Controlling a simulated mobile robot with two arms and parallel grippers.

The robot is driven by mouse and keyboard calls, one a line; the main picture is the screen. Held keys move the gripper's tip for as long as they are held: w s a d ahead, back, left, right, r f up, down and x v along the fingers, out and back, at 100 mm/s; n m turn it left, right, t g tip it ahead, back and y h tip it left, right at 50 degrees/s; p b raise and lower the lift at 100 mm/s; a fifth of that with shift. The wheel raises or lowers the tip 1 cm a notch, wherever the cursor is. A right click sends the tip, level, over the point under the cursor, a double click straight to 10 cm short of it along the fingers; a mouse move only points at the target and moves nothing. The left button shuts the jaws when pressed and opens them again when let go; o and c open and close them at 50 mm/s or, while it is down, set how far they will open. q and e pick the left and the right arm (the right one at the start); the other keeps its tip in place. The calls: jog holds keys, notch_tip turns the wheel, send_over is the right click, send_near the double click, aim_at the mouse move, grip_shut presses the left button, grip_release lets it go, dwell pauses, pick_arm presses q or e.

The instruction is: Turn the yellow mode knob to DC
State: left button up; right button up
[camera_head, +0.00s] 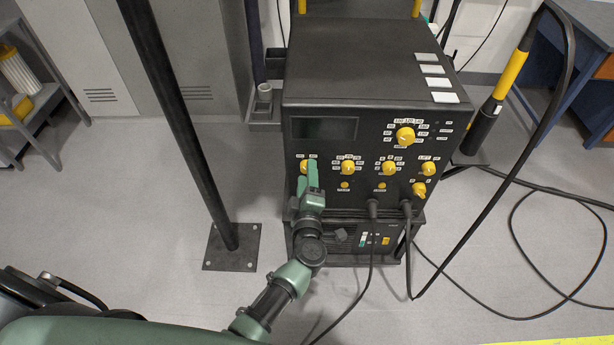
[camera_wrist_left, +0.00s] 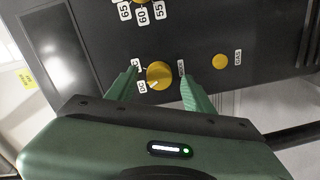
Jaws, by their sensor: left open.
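The yellow mode knob (camera_head: 304,167) is at the left end of the lower knob row on the dark welding machine's front panel (camera_head: 330,195). In the left wrist view the knob (camera_wrist_left: 159,75) has a pale mark at its lower-left edge, pointing toward a small white label (camera_wrist_left: 142,87) that seems to read DC. Other labels beside it are partly hidden by the fingers. My left gripper (camera_head: 309,174) is at the knob. Its two green fingers (camera_wrist_left: 159,80) are open, one on each side of the knob; whether they touch it I cannot tell.
Other yellow knobs (camera_head: 347,168) (camera_head: 405,136) sit to the right, and a small yellow button (camera_wrist_left: 220,61) is near. Cables (camera_head: 372,250) hang from the panel's lower front. A dark post (camera_head: 190,130) stands left of my arm. A torch (camera_head: 500,95) leans at the right.

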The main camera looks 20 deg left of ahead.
pick_arm(q)
jog(key=v, duration=0.8)
jog(key=shift+f, duration=0.1)
jog(key=s+d+f+m+g+h, duration=0.1)
jog(key=s+f+m+g+h, duration=0.5)
jog(key=f, duration=0.9)
jog(key=s+d+f+m+g+h, duration=0.1)
jog(key=s+f+m+h, duration=0.1)
jog(key=s+f+m, duration=1)
jog(key=s+a+f+g+y, duration=0.1)
jog(key=s+a+f+g, duration=0.2)
jog(key=s+f, duration=0.2)
jog(key=s+a+f+m+g+p, duration=0.1)
jog(key=s+a+f, duration=0.3)
jog(key=s, duration=0.7)
jog(key=s+a+f+g+y, duration=0.1)
jog(key=s+a+f+g, duration=0.3)
jog(key=s+f, duration=0.2)
jog(key=s, duration=0.2)
jog(key=shift+s+a+f+m+g+y, duration=0.25)
jog(key=shift+s+f+m+g+y, duration=0.05)
jog(key=shift+f+m, duration=0.1)
pick_arm(e)
jog(key=shift+r, duration=0.7)
pick_arm(q)
jog(key=shift+w, duration=0.1)
pick_arm(e)
jog(key=shift+o, duration=0.3)
